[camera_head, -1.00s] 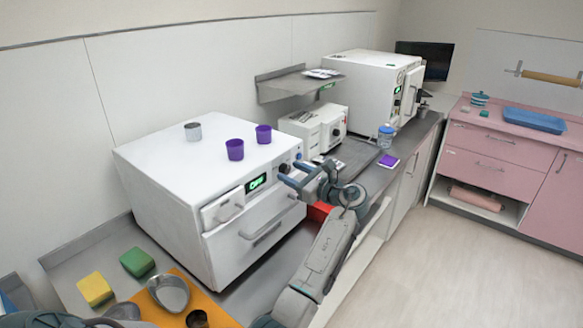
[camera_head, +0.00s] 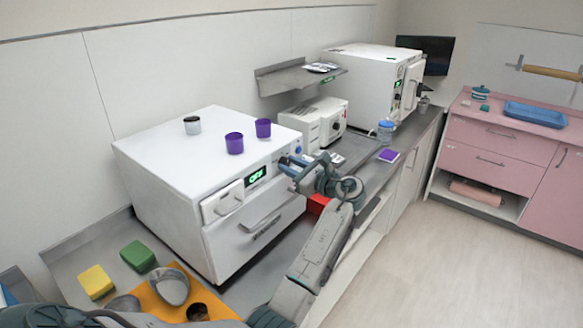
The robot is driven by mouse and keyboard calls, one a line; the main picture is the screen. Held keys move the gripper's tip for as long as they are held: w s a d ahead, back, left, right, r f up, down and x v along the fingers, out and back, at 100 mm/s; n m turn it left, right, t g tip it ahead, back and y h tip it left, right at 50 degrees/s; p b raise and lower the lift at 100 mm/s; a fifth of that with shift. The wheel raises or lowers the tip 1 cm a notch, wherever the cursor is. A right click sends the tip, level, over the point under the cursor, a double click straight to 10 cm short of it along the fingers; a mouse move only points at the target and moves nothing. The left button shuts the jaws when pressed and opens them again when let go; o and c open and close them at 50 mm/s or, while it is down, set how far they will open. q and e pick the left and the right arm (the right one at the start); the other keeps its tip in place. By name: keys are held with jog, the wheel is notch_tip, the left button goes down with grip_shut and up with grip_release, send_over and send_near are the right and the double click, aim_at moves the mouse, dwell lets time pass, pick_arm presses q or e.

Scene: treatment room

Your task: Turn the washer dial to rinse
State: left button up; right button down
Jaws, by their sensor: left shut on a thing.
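The washer is the large white box (camera_head: 165,150) on the counter at the left. Its front has a green-lit display (camera_head: 257,176), a blue button (camera_head: 298,150) and a drawer-like door with a handle (camera_head: 262,222). My left gripper (camera_head: 287,166) is at the control panel, just right of the display, with its fingers against the front. It is shut on the dial, which is mostly hidden by the fingers. I cannot read the dial's pointer or its marks. My right gripper is not in view.
Two purple cups (camera_head: 234,144) and a small metal cup (camera_head: 192,126) stand on the washer. A red object (camera_head: 317,204) lies below my wrist.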

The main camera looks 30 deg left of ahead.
pick_arm(q)
jog(key=shift+f+n+b, duration=0.2)
jog(key=shift+n+b, duration=0.35)
jog(key=shift+n, duration=0.05)
jog(key=n+b, duration=0.7)
jog(key=shift+f+y, duration=0.2)
jog(key=shift+y, duration=0.1)
jog(key=n+b, duration=0.2)
jog(key=b, duration=0.1)
jog(key=shift+n, duration=0.3)
jog(key=shift+r+n+g+b, duration=0.1)
jog(key=shift+n+g+b, duration=0.2)
jog(key=shift+n+b, duration=0.1)
jog(key=o, duration=1)
jog(key=shift+d+r, duration=0.1)
jog(key=shift+c, duration=0.2)
